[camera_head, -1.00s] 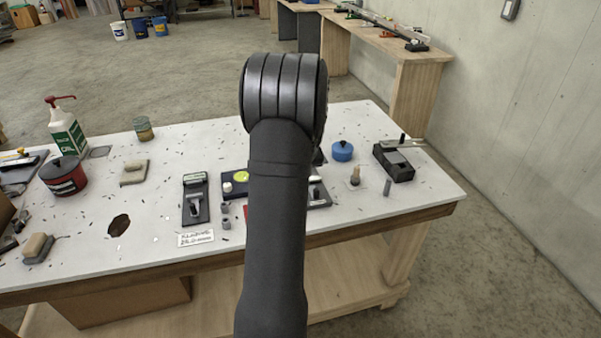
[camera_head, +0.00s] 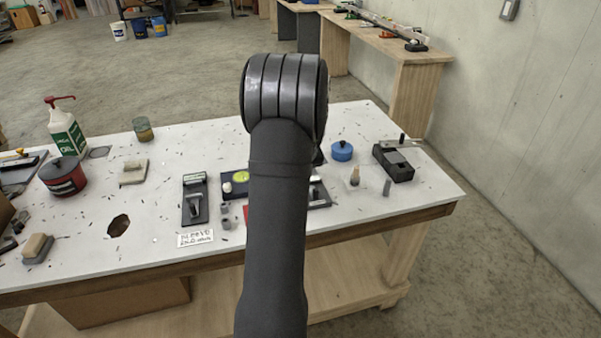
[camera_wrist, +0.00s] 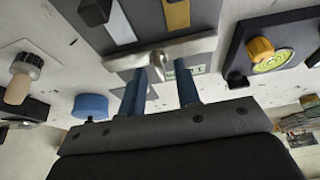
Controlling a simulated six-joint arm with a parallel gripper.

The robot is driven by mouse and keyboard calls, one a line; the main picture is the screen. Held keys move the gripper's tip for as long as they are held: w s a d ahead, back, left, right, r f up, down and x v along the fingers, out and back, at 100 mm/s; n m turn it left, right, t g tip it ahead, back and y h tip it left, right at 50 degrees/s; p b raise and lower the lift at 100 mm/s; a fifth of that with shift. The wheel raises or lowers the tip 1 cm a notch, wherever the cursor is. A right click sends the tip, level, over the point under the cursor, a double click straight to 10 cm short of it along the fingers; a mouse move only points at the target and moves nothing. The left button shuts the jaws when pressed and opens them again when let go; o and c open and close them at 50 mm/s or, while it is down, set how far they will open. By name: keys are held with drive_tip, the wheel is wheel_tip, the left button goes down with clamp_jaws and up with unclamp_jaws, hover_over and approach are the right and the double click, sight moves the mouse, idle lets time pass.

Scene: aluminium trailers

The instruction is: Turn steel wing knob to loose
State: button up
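The steel wing knob (camera_wrist: 203,44) shows in the wrist view as a pale metal bar across a grey panel (camera_wrist: 145,20), which carries a white strip and a brass-coloured strip. My gripper (camera_wrist: 168,68) has two blue fingers that stand apart with a visible gap. Their tips are right at the knob's bar, near its middle. I cannot tell whether they touch it. In the head view my arm hides the gripper and the knob; only an edge of a dark panel (camera_head: 319,194) shows beside the arm.
A dark block with an orange knob on a yellow-green dial (camera_wrist: 272,58) is close by at right in the wrist view. A blue round lid-like piece (camera_wrist: 90,106) and a wooden-handled knob (camera_wrist: 22,78) are at left. The white tabletop (camera_head: 150,215) has free room at front.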

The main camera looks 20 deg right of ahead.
drive_tip(key=v, duration=1.7)
drive_tip(key=shift+r, duration=0.25)
drive_tip(key=x, duration=1.7)
drive_tip(key=shift+f, duration=0.25)
drive_tip(key=shift+r, duration=0.1)
